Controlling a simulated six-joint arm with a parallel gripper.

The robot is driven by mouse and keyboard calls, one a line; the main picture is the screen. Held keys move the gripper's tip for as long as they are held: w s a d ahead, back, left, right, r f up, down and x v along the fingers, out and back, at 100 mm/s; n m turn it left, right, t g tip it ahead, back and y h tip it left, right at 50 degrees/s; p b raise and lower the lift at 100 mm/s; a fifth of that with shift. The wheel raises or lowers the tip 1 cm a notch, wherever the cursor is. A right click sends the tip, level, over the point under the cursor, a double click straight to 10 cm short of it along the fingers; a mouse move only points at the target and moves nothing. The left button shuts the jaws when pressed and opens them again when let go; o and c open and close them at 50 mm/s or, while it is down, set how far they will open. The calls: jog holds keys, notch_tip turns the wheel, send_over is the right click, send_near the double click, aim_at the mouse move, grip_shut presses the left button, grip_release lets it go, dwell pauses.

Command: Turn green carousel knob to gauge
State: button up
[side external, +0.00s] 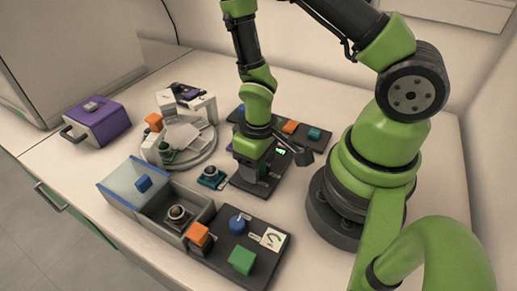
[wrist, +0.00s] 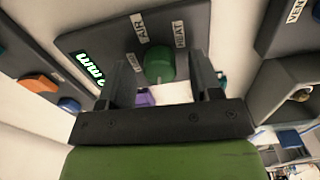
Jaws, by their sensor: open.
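The green knob (wrist: 160,68) stands on a dark panel (wrist: 105,40) in the wrist view. White labels around it include AIR and HEAT; a third is too small to read. I cannot make out a gauge label there. My gripper (wrist: 161,60) is open, with one finger on each side of the knob in the picture; I cannot tell whether either touches it. In the side view my gripper (side external: 262,174) points down over the dark panel, and the knob is hidden behind it. The round white carousel (side external: 182,146) stands to its left.
A lit green display (wrist: 91,72) is beside the knob. The front panel (side external: 222,265) carries a blue knob (side external: 238,225), a green block (side external: 241,261) and a gauge dial (side external: 273,240). An open grey box (side external: 165,222) and a purple box (side external: 97,121) stand left. Another panel (side external: 310,147) is behind.

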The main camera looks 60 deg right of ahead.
notch_tip(320, 180, up, 10)
jog(key=shift+f, duration=0.2)
dwell(0.5)
jog(key=s+a+r+m+t+y, duration=0.1)
jog(key=s+r+t, duration=0.1)
jog(key=r, duration=0.8)
jog(key=s+r+m+t+y, duration=0.1)
jog(key=s+r+m+t, duration=0.1)
jog(key=r+t, duration=0.3)
notch_tip(320, 180, up, 5)
jog(key=shift+s+a+f, duration=0.1)
jog(key=shift+s+a, duration=0.25)
jog(key=shift+s, duration=0.45)
